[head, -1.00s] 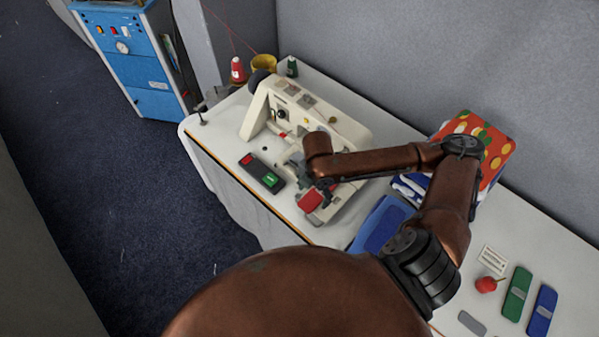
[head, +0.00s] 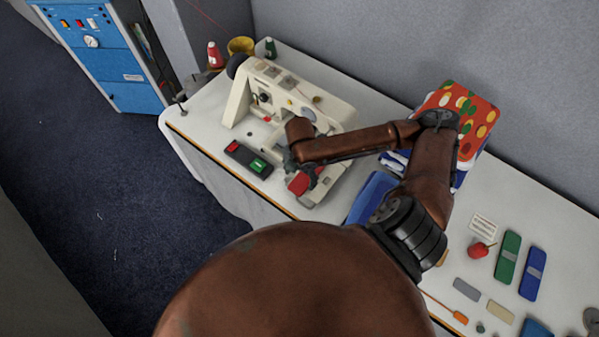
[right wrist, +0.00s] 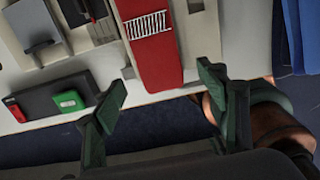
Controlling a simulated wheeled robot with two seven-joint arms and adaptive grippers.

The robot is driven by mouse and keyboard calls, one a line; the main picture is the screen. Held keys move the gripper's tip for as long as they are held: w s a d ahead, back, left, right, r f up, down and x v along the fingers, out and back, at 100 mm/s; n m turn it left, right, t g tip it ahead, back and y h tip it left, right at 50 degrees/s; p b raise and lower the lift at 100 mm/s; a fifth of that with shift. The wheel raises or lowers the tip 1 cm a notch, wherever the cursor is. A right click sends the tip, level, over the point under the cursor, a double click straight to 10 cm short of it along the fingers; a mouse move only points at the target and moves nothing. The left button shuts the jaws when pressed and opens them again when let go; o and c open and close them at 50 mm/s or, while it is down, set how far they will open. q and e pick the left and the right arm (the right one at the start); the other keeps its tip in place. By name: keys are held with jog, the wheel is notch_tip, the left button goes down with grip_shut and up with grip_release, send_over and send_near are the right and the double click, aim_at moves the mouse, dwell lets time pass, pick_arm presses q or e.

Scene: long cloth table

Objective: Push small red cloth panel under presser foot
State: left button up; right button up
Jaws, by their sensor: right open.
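The small red cloth panel (head: 298,184) lies at the front of the cream sewing machine (head: 285,88), near the table's front edge. In the right wrist view the red panel (right wrist: 155,65) is a long strip, with a white ladder-like pattern across its upper part. My right gripper (right wrist: 160,80) is open, one dark green finger on each side of the panel's near end, with nothing gripped. In the head view my right gripper (head: 303,168) partly covers the panel. I cannot make out the presser foot clearly. My left gripper is not in view.
A black switch box (head: 248,158) with red and green buttons sits left of the panel. Blue folded cloth (head: 370,197) and a patterned orange stack (head: 470,112) lie to the right. Farther right are a green block (head: 508,257), a blue block (head: 533,273) and small tools.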

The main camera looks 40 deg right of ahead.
aim_at(306, 177)
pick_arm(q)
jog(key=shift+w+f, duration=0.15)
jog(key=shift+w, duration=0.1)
pick_arm(e)
jog(key=shift+f, duration=1.95)
jog(key=c, duration=1.3)
jog(key=shift+o, duration=0.2)
jog(key=shift+w+d+r+p, duration=0.1)
jog(key=shift+w+d+p, duration=0.15)
jog(key=shift+d, duration=0.6)
jog(key=shift+w+d+r+p, duration=0.15)
jog(key=shift+d+p, duration=0.15)
jog(key=shift+d, duration=0.5)
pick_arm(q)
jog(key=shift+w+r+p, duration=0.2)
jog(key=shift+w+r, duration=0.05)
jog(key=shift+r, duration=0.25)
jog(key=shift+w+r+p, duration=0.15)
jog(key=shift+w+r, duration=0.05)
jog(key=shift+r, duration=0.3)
pick_arm(e)
jog(key=shift+w+d+f, duration=0.1)
jog(key=shift+w+d, duration=0.1)
jog(key=shift+d, duration=0.4)
jog(key=shift+w+d+f, duration=0.1)
jog(key=shift+w+d, duration=0.1)
jog(key=shift+d, duration=0.4)
jog(key=o, duration=1.2)
jog(key=shift+o, duration=0.2)
